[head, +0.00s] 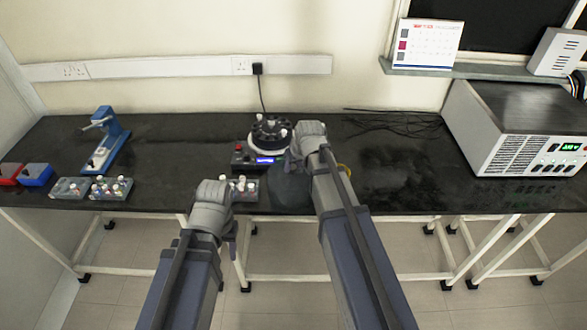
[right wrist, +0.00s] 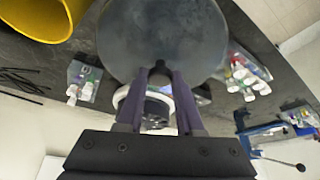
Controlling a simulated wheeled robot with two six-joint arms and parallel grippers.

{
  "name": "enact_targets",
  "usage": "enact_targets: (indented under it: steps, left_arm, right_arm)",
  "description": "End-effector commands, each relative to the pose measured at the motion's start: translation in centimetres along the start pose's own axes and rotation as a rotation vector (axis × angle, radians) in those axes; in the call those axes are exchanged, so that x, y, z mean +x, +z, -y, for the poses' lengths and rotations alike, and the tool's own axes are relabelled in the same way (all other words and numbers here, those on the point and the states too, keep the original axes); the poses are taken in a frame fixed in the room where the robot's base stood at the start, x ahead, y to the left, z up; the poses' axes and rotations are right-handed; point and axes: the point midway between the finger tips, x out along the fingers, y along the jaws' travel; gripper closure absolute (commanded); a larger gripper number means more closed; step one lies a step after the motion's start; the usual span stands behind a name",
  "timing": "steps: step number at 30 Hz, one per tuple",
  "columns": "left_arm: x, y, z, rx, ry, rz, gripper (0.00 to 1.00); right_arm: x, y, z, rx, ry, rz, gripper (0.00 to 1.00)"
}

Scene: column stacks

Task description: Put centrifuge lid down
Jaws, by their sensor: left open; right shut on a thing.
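The centrifuge (head: 266,142) stands on the black bench with its rotor uncovered and a white rim around it. In the right wrist view its white rim (right wrist: 121,97) shows partly behind my fingers. The centrifuge lid (head: 289,190) is a dark grey round disc in front and to the right of the centrifuge. It fills the top middle of the right wrist view (right wrist: 165,35). My right gripper (head: 299,158) is shut on the lid at its edge; the arm hides part of it. My left gripper (head: 231,240) is open and empty at the bench's front edge.
A tube rack (head: 248,190) stands in front of the centrifuge, with more racks (head: 110,188) to the left. A blue stand (head: 111,140) is at left, a grey box (head: 520,128) at right.

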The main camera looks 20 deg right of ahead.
Motion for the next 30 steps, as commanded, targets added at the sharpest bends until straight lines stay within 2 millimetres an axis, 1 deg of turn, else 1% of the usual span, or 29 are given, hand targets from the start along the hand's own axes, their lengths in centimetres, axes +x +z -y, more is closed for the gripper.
enact_targets:
  steps: [6,7,14,25,30]
  left_arm:
    - [0.5,0.0,0.0,0.000,0.000,0.000,0.50]
    - [0.3,0.0,0.0,0.000,0.000,0.000,0.50]
    - [0.2,0.0,0.0,0.000,0.000,0.000,0.50]
    - [0.0,0.0,0.0,0.000,0.000,0.000,0.50]
    - [-1.2,0.1,0.1,0.000,0.000,0.000,0.50]
  right_arm:
    - [0.4,0.2,0.0,0.000,0.000,0.000,1.00]
    - [0.2,0.1,0.0,0.000,0.000,0.000,0.61]
    - [0.2,0.1,0.0,0.000,0.000,0.000,0.35]
    - [0.0,0.0,0.0,0.000,0.000,0.000,0.34]
    - [-1.2,-0.1,0.0,0.000,0.000,0.000,0.34]
